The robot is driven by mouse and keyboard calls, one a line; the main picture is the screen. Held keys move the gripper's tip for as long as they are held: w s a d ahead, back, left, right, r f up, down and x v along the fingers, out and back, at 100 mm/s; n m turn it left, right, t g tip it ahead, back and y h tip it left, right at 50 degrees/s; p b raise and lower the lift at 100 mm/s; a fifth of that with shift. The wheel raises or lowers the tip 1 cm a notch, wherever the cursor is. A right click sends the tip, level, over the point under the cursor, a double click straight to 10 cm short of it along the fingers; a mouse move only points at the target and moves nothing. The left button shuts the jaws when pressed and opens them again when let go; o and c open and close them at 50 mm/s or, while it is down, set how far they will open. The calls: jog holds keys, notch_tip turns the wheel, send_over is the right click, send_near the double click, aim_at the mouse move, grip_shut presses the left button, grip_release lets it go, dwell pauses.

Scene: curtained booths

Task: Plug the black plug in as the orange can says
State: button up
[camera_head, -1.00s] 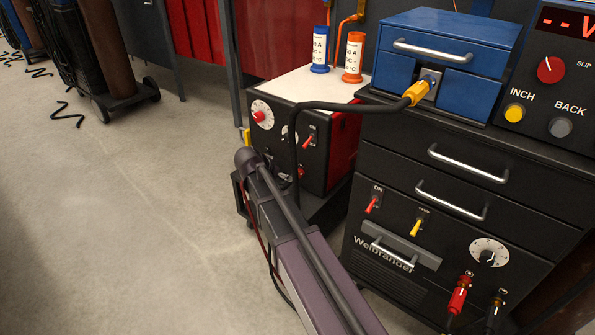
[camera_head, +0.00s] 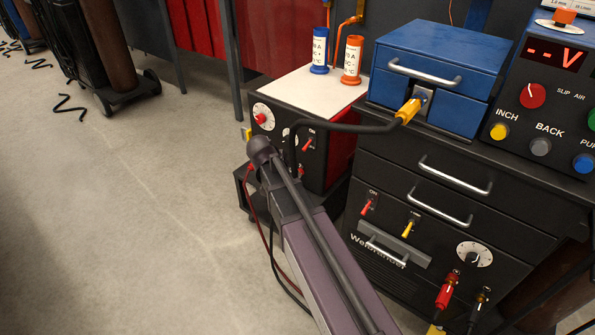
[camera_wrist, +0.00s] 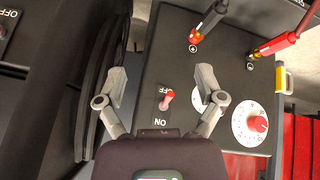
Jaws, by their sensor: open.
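The orange can (camera_head: 353,60) stands on the white top of a small welder (camera_head: 325,88), right of a blue can (camera_head: 320,50). Its white label is too small to read surely. In the wrist view the welder's dark front (camera_wrist: 200,105) faces me. A black plug (camera_wrist: 213,18) points at a red-ringed socket there, and a red plug (camera_wrist: 275,45) points at another socket. Both appear seated, but I cannot be sure. My gripper (camera_wrist: 161,78) is open and empty in front of the ON/OFF switch (camera_wrist: 168,98), apart from both plugs. In the head view its fingers are hidden.
A dark drawer cabinet (camera_head: 395,165) stands close on the right, with red (camera_head: 446,290) and black (camera_head: 480,303) plugs low on its front. A black cable (camera_head: 345,127) arches from its blue box (camera_head: 440,60) to the welder's front. Open floor lies left.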

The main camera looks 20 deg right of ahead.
jog(key=s+r+n+g+y+p, duration=0.1)
jog(key=s+r+p, duration=0.3)
jog(key=r+p, duration=0.2)
jog(key=shift+s+d+n, duration=0.2)
jog(key=shift+n, duration=0.2)
jog(key=shift+f, duration=0.1)
dwell(0.5)
jog(key=s+a+n+g+y+p, duration=0.15)
jog(key=s+n+y, duration=0.4)
jog(key=s, duration=0.75)
notch_tip(320, 180, up, 20)
jog(key=p, duration=2)
jog(key=shift+s+d+g+h+p, duration=0.15)
jog(key=shift+g+h+p, duration=0.2)
jog(key=shift+g, duration=0.1)
